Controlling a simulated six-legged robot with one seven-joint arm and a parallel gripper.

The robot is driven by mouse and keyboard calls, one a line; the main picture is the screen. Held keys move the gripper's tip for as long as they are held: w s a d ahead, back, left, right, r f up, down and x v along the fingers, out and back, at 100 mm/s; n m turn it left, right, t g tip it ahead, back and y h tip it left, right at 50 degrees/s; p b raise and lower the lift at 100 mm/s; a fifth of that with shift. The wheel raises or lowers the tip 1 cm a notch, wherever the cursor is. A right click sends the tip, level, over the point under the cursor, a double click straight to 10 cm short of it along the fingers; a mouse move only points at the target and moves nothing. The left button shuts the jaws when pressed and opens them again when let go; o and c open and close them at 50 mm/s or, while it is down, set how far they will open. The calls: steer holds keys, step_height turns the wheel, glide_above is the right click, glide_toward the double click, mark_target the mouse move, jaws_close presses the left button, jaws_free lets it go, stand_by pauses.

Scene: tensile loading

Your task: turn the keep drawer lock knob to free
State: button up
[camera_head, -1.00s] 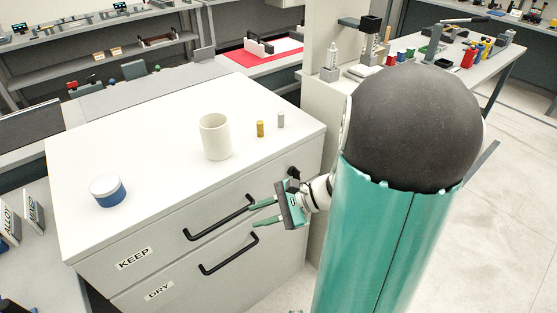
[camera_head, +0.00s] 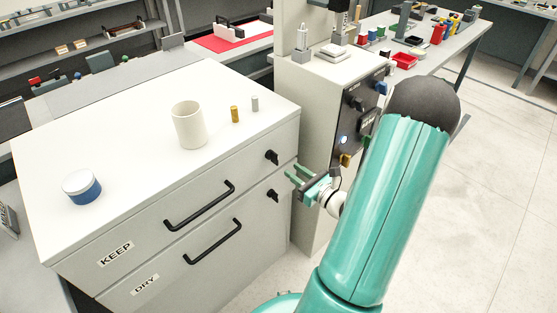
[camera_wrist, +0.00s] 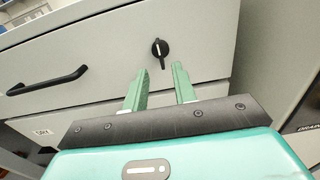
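The keep drawer is the upper one, with a KEEP label (camera_head: 116,253) and a black bar handle (camera_head: 200,207). Its black lock knob (camera_head: 272,157) sits near the drawer's right end. In the wrist view, a black knob (camera_wrist: 160,48) shows just beyond and between my fingertips, with its grip bar roughly upright. My gripper (camera_head: 292,172) is open and empty, with green fingers pointing at the cabinet front. In the wrist view, my gripper (camera_wrist: 158,76) is apart from the knob.
The lower drawer has a DRY label (camera_head: 145,284), a handle (camera_head: 212,241) and its own knob (camera_head: 272,195). A white cup (camera_head: 189,125), a blue-and-white jar (camera_head: 81,187) and two small cylinders stand on the cabinet top. A machine panel (camera_head: 352,130) stands to the right.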

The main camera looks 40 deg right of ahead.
mark_target(273, 157)
steer(key=w, duration=0.8)
steer(key=shift+a, duration=0.1)
jaws_close()
